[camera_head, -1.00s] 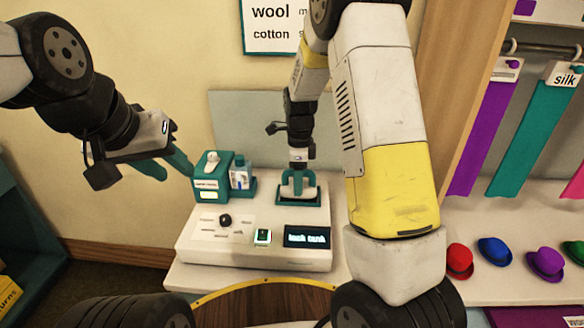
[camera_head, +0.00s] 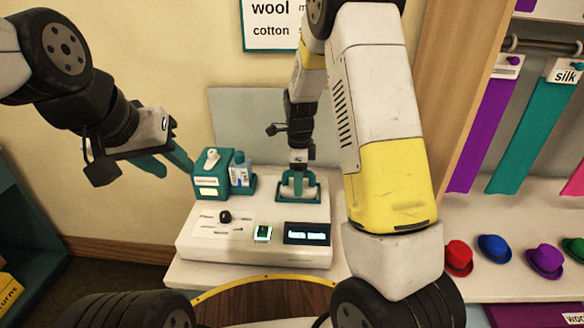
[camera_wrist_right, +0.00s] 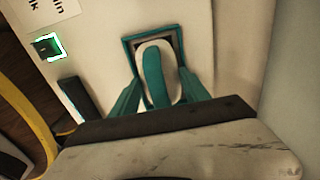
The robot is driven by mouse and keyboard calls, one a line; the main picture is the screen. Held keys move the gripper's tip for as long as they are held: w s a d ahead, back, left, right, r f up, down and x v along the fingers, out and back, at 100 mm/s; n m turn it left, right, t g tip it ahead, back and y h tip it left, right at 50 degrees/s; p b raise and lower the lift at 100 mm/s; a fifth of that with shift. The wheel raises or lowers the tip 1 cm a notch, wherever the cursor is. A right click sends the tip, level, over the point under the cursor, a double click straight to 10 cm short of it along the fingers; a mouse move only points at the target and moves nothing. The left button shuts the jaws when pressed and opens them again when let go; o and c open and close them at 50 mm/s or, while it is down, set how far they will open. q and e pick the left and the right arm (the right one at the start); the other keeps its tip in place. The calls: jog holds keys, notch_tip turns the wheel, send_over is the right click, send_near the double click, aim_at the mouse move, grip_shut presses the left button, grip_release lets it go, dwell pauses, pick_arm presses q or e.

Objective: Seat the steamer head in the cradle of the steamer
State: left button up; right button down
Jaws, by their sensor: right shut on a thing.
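The steamer (camera_head: 255,245) is a white console on the table. Its teal-rimmed cradle (camera_head: 317,197) is at the back right and also shows in the right wrist view (camera_wrist_right: 128,42). The white steamer head (camera_wrist_right: 168,52), with a teal strip down its middle, is at the cradle opening, with a dark gap along its top edge. I cannot tell whether it is fully down. My right gripper (camera_head: 299,188) is shut on the head from above, one teal finger on each side (camera_wrist_right: 160,92). My left gripper (camera_head: 176,170) is open and empty, left of the steamer.
A teal box (camera_head: 211,176) and a small bottle (camera_head: 240,175) stand at the console's back left. A knob (camera_head: 225,216), a green-lit switch (camera_head: 262,233) and a display (camera_head: 307,233) are in front. Several hats and hanging ribbons are at right.

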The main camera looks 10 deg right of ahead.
jog(key=shift+c, duration=2.3)
grip_release()
notch_tip(320, 180, up, 8)
jog(key=shift+f, duration=0.2)
jog(key=shift+r, duration=0.15)
